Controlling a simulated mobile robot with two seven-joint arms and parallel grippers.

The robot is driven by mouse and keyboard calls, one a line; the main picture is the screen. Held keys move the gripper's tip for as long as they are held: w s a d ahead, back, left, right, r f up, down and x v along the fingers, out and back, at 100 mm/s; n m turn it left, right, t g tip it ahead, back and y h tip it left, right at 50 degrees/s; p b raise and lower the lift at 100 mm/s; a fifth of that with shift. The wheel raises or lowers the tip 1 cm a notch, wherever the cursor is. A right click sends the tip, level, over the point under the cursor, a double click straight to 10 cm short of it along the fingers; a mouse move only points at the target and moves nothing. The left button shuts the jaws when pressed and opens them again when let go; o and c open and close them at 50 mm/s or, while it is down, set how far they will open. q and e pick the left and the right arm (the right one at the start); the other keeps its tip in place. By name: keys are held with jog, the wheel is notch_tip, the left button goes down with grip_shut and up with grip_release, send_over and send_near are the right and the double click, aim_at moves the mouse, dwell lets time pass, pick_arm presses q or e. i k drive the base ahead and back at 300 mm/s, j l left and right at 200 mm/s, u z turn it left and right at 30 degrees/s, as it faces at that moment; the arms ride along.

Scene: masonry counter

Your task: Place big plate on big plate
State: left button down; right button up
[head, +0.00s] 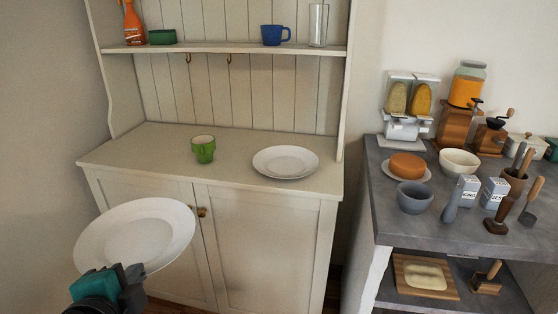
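A big white plate (137,232) is in front of the cupboard at the lower left, tilted slightly. My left gripper (133,274) is shut on its near rim and holds it in the air. Its fingertips are partly hidden by the gripper body and the plate. Another big white plate (286,161) lies flat on the cream cupboard top (233,146), toward its right end. The held plate is apart from it, nearer and to the left. My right gripper is not in view.
A shelf (221,49) above holds a spray bottle, a blue mug and a glass. The grey masonry counter (395,229) at the right is crowded with bowls, jars and grinders.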

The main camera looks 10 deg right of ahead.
aim_at(288, 169)
jog(key=i+l+z, duration=0.25)
jog(key=i+z, duration=0.3)
jog(key=i+l, duration=0.15)
jog(key=i, duration=0.25)
